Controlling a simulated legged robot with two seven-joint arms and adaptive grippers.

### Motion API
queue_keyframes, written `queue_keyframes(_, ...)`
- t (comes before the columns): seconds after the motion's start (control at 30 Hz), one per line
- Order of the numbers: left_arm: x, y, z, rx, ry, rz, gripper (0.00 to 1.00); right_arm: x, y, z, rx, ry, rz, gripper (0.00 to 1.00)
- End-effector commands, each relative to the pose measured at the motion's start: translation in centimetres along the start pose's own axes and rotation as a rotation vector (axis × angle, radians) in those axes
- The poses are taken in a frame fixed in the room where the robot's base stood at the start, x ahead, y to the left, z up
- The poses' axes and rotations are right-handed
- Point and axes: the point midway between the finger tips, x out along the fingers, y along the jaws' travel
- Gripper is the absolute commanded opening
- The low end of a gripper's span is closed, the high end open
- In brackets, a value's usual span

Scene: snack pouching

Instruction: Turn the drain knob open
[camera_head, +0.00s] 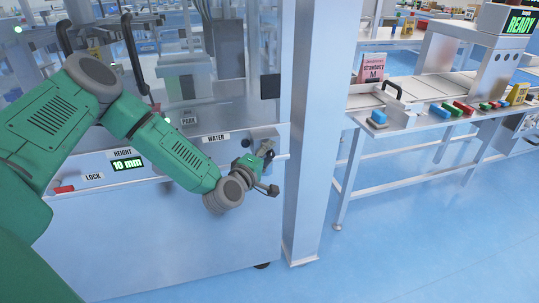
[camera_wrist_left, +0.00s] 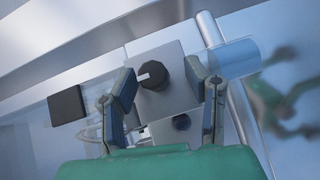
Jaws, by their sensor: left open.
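A round black knob (camera_wrist_left: 155,75) with a pale mark sits on a small grey metal box (camera_wrist_left: 178,62) in the left wrist view. No drain label can be read on it. My left gripper (camera_wrist_left: 169,92) is open, with one finger on each side of the knob in this picture. I see no clear contact, and the depth between them is hard to judge. In the head view my left gripper (camera_head: 268,168) is at the right end of the machine's front, below and right of the WATER label (camera_head: 215,137). It partly hides the fittings there. My right gripper is out of view.
The machine's front panel (camera_head: 160,230) carries a HEIGHT display (camera_head: 128,164) reading 10 mm and a red LOCK handle (camera_head: 64,189). A metal post (camera_head: 308,130) stands just right of my gripper.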

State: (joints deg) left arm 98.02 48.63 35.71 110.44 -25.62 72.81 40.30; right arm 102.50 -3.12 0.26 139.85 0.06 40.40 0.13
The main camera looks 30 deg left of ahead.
Motion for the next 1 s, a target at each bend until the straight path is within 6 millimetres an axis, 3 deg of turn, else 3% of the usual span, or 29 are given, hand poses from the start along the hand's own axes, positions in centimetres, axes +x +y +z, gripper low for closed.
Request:
queue_keyframes(0.33, 0.5, 0.3, 0.4, 0.004, -0.001, 0.002, 0.42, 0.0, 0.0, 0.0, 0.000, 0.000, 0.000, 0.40)
queue_keyframes(0.37, 0.5, 0.3, 0.4, 0.004, -0.001, 0.001, 0.35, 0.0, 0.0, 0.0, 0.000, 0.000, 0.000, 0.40)
queue_keyframes(0.47, 0.5, 0.2, 0.3, 0.003, -0.001, 0.001, 0.00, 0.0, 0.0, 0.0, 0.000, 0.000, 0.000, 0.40)
queue_keyframes(0.77, 0.4, 0.2, 0.0, 0.008, 0.000, -0.007, 0.00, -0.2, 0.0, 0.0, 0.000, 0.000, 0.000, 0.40)
queue_keyframes(1.0, 0.4, 0.4, -0.2, 0.071, 0.003, -0.069, 0.00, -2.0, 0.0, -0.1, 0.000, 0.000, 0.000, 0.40)
